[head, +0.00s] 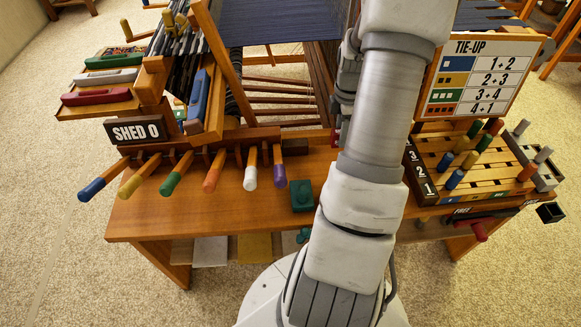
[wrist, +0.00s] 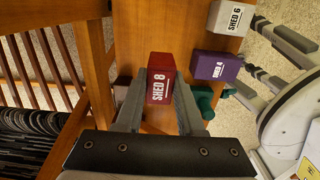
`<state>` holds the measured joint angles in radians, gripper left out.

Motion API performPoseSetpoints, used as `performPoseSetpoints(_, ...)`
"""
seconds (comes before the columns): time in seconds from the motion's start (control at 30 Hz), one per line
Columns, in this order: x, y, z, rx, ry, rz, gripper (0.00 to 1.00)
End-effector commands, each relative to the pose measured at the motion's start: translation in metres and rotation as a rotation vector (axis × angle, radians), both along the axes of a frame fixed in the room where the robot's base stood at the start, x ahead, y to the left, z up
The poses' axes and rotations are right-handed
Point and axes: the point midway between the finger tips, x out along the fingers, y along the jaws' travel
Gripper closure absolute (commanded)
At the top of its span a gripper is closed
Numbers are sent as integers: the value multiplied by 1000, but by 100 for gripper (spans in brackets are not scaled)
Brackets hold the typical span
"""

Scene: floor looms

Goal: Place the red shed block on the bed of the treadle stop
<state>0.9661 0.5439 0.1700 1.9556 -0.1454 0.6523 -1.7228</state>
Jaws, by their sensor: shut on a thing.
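The red shed block (wrist: 160,84), lettered SHED 8, sits between the two fingers of my gripper (wrist: 160,98) in the wrist view. My gripper is shut on it, above the wooden bench. In the head view my arm hides both gripper and block. A dark green piece (head: 302,195) stands on the bench's front part, left of my arm. A green piece (wrist: 204,99) also shows in the wrist view, just right of the right finger and partly covered. It may be the treadle stop, but I cannot tell, and no bed is clearly visible.
A purple SHED 4 block (wrist: 216,66) and a white SHED 6 block (wrist: 228,17) stand near the bench edge. Treadles with coloured ends (head: 211,180) stick out at left. A peg board (head: 470,165) is at right. Bare bench (head: 220,210) lies in front.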

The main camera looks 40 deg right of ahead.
Motion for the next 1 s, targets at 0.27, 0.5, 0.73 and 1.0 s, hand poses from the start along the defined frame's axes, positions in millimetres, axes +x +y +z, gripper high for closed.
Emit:
performPoseSetpoints(0.27,33,50,-39,3,3,11,100)
performPoseSetpoints(0.5,57,86,-64,2,1,5,100)
performPoseSetpoints(0.73,63,94,-74,2,1,2,100)
performPoseSetpoints(1.0,62,94,-109,2,1,2,100)
